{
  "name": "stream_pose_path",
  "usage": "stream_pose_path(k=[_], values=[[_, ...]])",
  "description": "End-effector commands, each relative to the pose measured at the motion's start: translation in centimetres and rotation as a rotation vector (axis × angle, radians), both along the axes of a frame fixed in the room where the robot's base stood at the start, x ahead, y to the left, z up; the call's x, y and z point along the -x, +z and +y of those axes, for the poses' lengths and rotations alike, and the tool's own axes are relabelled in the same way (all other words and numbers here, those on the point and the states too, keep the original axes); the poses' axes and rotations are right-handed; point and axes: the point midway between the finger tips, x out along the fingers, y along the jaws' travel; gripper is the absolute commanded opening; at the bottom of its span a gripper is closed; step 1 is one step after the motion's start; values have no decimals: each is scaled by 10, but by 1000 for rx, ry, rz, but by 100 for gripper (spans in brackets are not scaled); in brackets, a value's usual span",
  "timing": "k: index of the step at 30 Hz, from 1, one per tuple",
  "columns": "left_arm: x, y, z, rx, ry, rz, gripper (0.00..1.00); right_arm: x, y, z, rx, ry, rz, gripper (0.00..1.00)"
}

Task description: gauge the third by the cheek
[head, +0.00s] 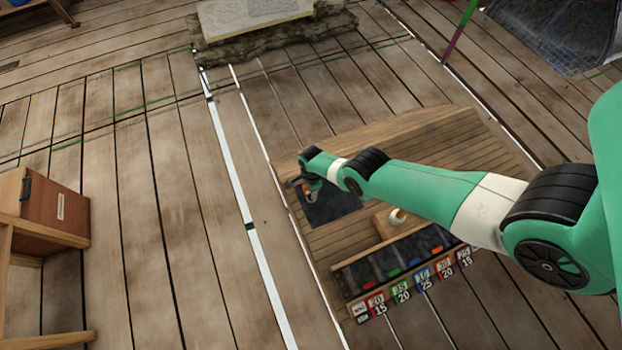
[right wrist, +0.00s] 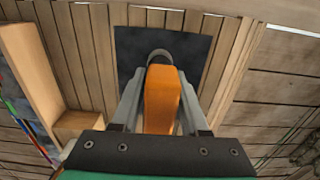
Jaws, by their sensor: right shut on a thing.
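My right gripper (head: 312,186) is over the dark square mat (head: 338,208) on the slatted wooden bench. In the right wrist view my right gripper (right wrist: 158,100) is shut on an orange piece (right wrist: 162,98). A grey rounded part (right wrist: 159,57) shows at the far end of the orange piece, above the dark mat (right wrist: 135,45). Whether that part belongs to the orange piece or touches the mat I cannot tell. In the head view the held piece is small and mostly hidden by the gripper. My left gripper is in neither view.
A dark compartmented tray (head: 405,262) with coloured, numbered tags (head: 400,290) lies along the bench's near edge. A small white round thing (head: 397,216) sits by a wooden block. A wooden cabinet (head: 55,212) stands at left, a rough stone ledge (head: 270,42) at the back.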

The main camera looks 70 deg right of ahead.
Motion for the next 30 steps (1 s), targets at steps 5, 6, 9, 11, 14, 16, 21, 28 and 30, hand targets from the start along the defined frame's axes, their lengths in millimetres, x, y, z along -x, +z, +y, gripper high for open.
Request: stream_pose_path(k=[5, 6, 9, 11, 14, 16, 21, 28, 30], values=[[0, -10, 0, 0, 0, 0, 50, 0, -10, 0, 1, 1, -1, 0], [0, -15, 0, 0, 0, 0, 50, 0, -15, 0, 1, 1, -1, 0], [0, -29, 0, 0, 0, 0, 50, 0, -29, 0, 1, 1, -1, 0], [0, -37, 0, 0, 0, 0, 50, 0, -37, 0, 1, 1, -1, 0], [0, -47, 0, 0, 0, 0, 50, -1, -47, 0, 1, 1, -2, 0], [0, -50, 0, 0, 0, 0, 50, -1, -50, 0, 1, 1, -2, 0], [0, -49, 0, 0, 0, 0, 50, -1, -49, 0, 1, 2, -2, 0], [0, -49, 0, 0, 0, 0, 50, -1, -49, 0, 1, 1, -2, 0], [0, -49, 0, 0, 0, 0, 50, -1, -49, 0, 1, 2, -2, 0]])
